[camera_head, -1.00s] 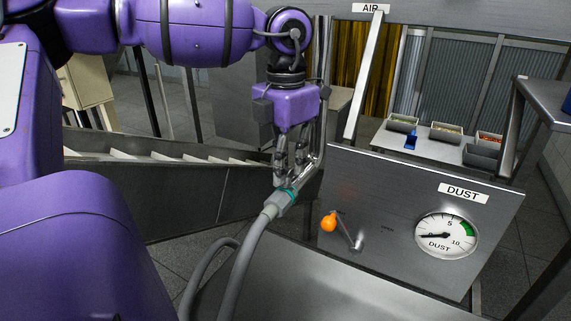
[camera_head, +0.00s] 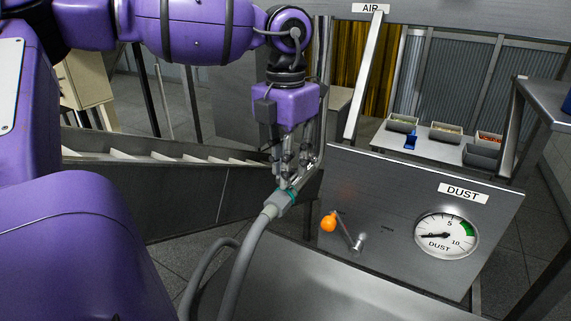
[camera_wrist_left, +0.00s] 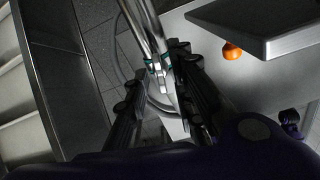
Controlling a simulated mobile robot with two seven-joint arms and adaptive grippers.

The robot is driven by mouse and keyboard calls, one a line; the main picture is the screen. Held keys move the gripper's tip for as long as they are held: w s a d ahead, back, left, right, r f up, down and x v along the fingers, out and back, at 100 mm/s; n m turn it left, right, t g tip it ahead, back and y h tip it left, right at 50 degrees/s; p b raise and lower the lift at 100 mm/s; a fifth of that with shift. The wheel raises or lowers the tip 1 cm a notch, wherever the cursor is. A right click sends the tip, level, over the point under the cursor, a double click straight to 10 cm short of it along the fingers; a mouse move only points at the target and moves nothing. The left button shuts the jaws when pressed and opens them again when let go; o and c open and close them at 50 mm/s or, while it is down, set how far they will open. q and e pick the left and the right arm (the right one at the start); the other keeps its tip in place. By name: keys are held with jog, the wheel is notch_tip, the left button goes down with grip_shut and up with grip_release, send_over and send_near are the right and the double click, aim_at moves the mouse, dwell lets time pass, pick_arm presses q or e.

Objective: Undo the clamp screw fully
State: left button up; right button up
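The clamp shows as a teal band (camera_head: 291,194) at the upper end of a grey hose (camera_head: 248,235), where it meets a metal pipe. In the left wrist view the clamp (camera_wrist_left: 160,66) has teal edges and a small bright metal part that may be its screw. My left gripper (camera_head: 285,178) points down just above the clamp. In the left wrist view its two dark fingers (camera_wrist_left: 163,95) stand apart with a gap between them, and nothing is clearly held. Whether a fingertip touches the clamp cannot be told. My right gripper is not in view.
Right of the hose is a sloping metal panel with an orange-knobbed lever (camera_head: 329,223) and a DUST gauge (camera_head: 447,236). A slanted metal bar (camera_head: 365,75) rises behind. A stepped conveyor (camera_head: 160,165) lies left. Small bins (camera_head: 445,132) stand on a shelf.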

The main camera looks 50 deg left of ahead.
pick_arm(q)
notch_tip(320, 180, up, 12)
dwell(0.7)
dwell(0.5)
